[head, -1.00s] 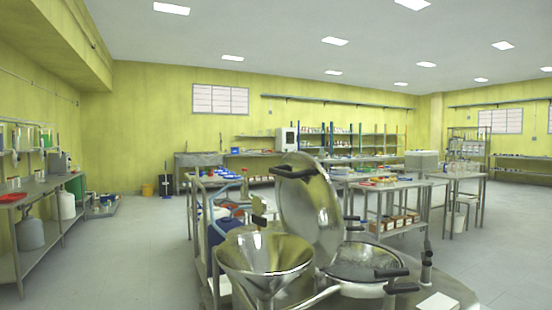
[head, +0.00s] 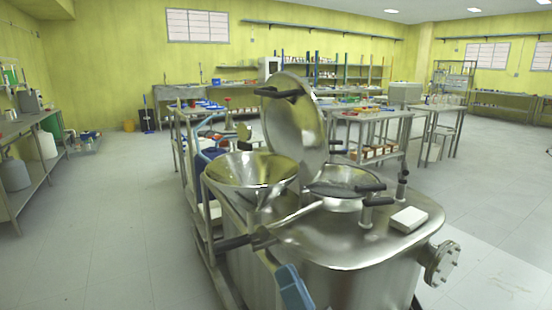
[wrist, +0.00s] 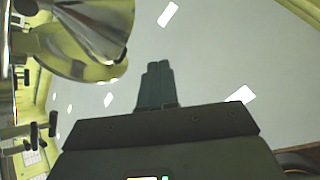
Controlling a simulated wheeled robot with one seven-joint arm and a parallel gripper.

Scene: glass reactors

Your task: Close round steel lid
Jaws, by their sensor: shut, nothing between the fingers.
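The round steel lid (head: 296,125) stands open and nearly upright on top of the steel reactor (head: 360,245) in the head view. A black handle (head: 283,93) is on its upper face. The round opening (head: 345,200) lies just to the right of the lid, with black handles at its rim. My gripper (wrist: 156,72) shows in the wrist view with its dark fingers together and empty, against the ceiling. Shiny steel parts (wrist: 80,25) fill the upper left of that view, apart from the fingers; I cannot tell which parts they are.
A wide steel funnel (head: 252,172) stands left of the lid. A blue-grey piece (head: 290,287) and a black bar (head: 233,243) are in front of the reactor. A white block (head: 409,219) lies on its top. The floor (head: 110,225) at left is clear.

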